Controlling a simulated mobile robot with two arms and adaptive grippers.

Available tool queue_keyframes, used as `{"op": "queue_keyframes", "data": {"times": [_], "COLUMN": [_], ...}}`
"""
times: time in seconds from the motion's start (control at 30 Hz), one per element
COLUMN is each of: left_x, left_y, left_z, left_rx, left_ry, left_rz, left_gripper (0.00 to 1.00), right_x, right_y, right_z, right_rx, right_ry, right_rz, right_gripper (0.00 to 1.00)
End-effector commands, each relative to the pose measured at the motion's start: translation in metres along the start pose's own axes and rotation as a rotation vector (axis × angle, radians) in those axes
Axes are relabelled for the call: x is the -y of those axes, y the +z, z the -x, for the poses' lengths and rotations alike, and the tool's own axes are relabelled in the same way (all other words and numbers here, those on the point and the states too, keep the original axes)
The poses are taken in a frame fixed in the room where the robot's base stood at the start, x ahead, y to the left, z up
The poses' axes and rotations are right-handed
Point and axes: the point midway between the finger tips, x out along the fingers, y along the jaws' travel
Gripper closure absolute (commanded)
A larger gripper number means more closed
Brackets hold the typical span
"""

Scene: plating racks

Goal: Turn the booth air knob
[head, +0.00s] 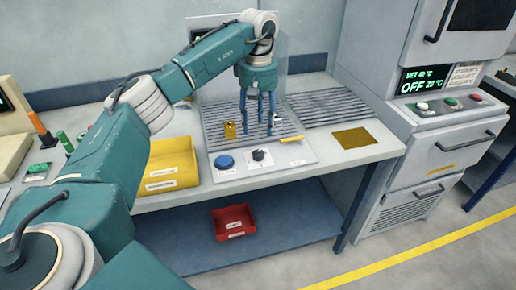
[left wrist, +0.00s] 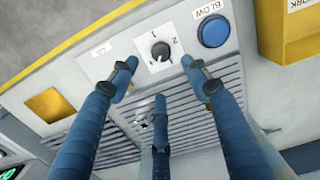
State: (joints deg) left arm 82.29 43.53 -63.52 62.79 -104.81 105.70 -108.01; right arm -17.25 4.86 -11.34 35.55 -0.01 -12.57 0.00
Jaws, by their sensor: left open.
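The booth air knob (head: 262,156) is a small black dial on a white plate at the front of the grated booth. In the left wrist view the knob (left wrist: 160,51) is upside down, with numbers printed around it; I cannot read its setting surely. My left gripper (head: 258,122) points down over the booth grating, behind and above the knob in the head view. Its blue fingers are spread, with nothing between them. In the left wrist view the fingertips frame the area just by the knob, apart from it. My right gripper is in neither view.
A blue button (head: 224,162) marked BLOW sits left of the knob. A yellow bin (head: 172,165) stands left on the bench. A small brass plate (head: 230,130) stands on the grating, and a gold sheet (head: 355,138) lies right. An oven (head: 440,110) stands at the right.

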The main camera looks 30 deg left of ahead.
Motion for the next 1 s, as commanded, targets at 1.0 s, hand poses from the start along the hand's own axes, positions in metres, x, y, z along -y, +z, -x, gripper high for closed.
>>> {"op": "queue_keyframes", "data": {"times": [1.0], "left_x": [0.002], "left_y": [-0.001], "left_z": [-0.105], "left_rx": [-0.004], "left_ry": [-0.006], "left_rz": [-0.003], "left_gripper": [0.52], "right_x": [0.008], "right_y": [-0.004], "right_z": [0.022], "right_rx": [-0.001], "right_ry": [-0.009], "right_rz": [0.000], "right_gripper": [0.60]}}
